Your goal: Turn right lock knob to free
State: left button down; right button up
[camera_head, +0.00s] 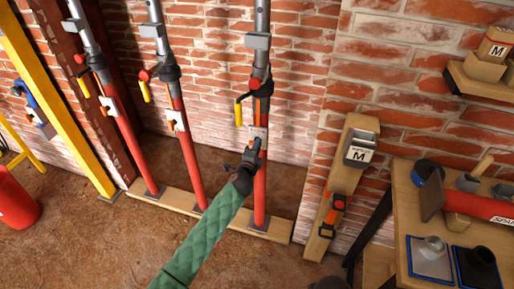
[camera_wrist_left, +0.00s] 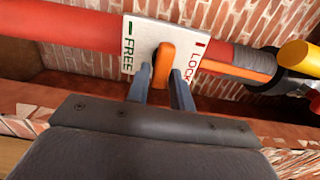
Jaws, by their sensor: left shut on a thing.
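The right prop is a red post (camera_head: 260,185) with a grey upper tube. It carries a white plate (camera_head: 257,133), which also shows in the left wrist view (camera_wrist_left: 143,32). FREE is on the plate's left side and LOCK on its right. The orange lock knob (camera_wrist_left: 165,62) stands on the plate between the two words. My left gripper (camera_head: 254,148) is at this plate. In the left wrist view its two fingers (camera_wrist_left: 162,80) are shut on the knob, one on each side. My right gripper is not in view.
A yellow handle (camera_head: 238,113) hangs just above the plate. Two similar props (camera_head: 187,150) (camera_head: 125,135) stand to the left on a wooden sill (camera_head: 275,231). A workbench (camera_head: 402,195) with tools stands at right. A brick wall is close behind.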

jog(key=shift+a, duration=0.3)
pick_arm(q)
jog(key=c, duration=1.4)
grip_release()
jog(key=shift+o, duration=0.2)
